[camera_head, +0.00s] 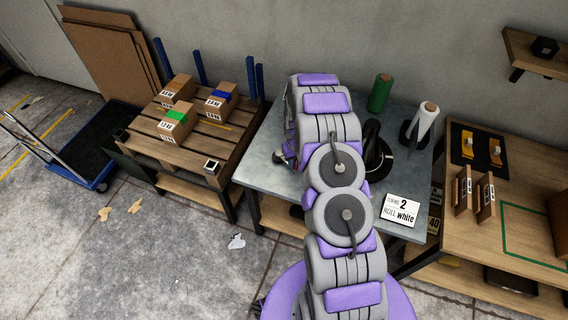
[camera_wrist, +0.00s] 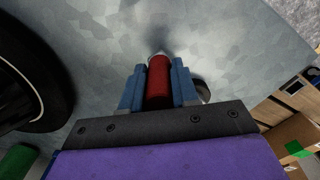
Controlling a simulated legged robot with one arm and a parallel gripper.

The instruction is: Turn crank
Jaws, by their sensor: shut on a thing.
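The red crank handle (camera_wrist: 159,84) stands between the two blue fingers of my gripper (camera_wrist: 160,70) in the wrist view. The fingers are shut on it from both sides. The rest of the crank is hidden. A black stand with a round base (camera_head: 377,158) is right of my arm. A white roll (camera_head: 424,122) and a green roll (camera_head: 380,93) stand upright behind it. A card (camera_head: 401,210) reads "TURNS 2, ROLL white".
A pallet-topped bench (camera_head: 195,130) with several cardboard boxes is at the left. A wooden table (camera_head: 532,190) with upright wooden pieces is at the right. A blue cart (camera_head: 85,150) and scraps lie on the floor. The floor in front is mostly clear.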

